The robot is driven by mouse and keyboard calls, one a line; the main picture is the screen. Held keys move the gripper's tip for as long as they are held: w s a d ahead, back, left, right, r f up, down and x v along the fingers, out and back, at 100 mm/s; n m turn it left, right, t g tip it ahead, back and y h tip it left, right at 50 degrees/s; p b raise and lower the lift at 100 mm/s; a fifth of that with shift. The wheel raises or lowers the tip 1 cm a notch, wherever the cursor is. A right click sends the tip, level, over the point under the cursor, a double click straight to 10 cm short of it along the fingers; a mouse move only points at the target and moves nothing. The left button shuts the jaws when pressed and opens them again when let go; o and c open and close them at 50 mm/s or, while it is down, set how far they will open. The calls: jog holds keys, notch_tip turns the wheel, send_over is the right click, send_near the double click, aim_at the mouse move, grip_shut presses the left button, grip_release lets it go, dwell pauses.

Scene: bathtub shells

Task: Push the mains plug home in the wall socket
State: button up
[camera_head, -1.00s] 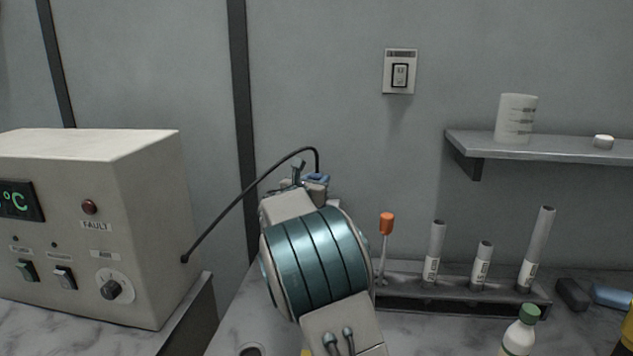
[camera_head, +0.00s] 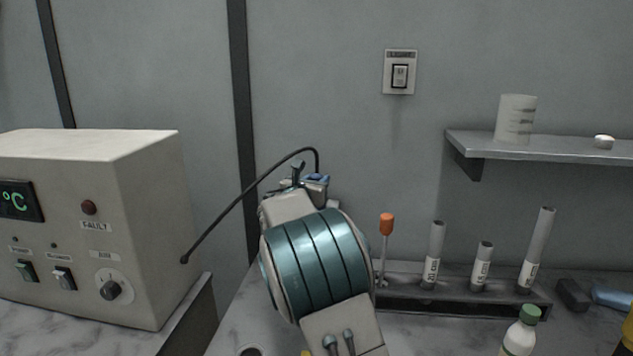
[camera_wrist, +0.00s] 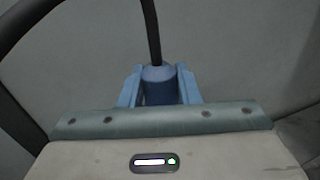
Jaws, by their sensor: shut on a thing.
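The mains plug (camera_wrist: 158,85) is a blue-grey body with a black cable rising from its back in the wrist view. My gripper (camera_wrist: 160,88) is shut on it, with a light blue finger on each side. In the head view my gripper (camera_head: 312,182) is mostly hidden behind my own arm, close to the grey wall. The black cable (camera_head: 250,187) arcs from the plug to the side of the beige box (camera_head: 150,230). The wall socket is not visible; my arm hides that area, so I cannot tell whether the plug touches it.
A light switch (camera_head: 399,72) is on the wall. A shelf (camera_head: 550,148) with a white beaker (camera_head: 515,119) juts out at right. Below it a dark rack (camera_head: 460,296) holds several tubes and an orange-handled tool (camera_head: 386,224). A green-capped bottle (camera_head: 520,332) stands in front.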

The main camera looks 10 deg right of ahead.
jog(key=shift+f+b, duration=1.2)
jog(key=shift+f, duration=0.25)
jog(key=o, duration=1.1)
jog(key=shift+c, duration=0.2)
jog(key=shift+s+a, duration=0.1)
jog(key=b+v, duration=0.2)
jog(key=v, duration=1.1)
jog(key=shift+s, duration=0.25)
jog(key=shift+a, duration=0.15)
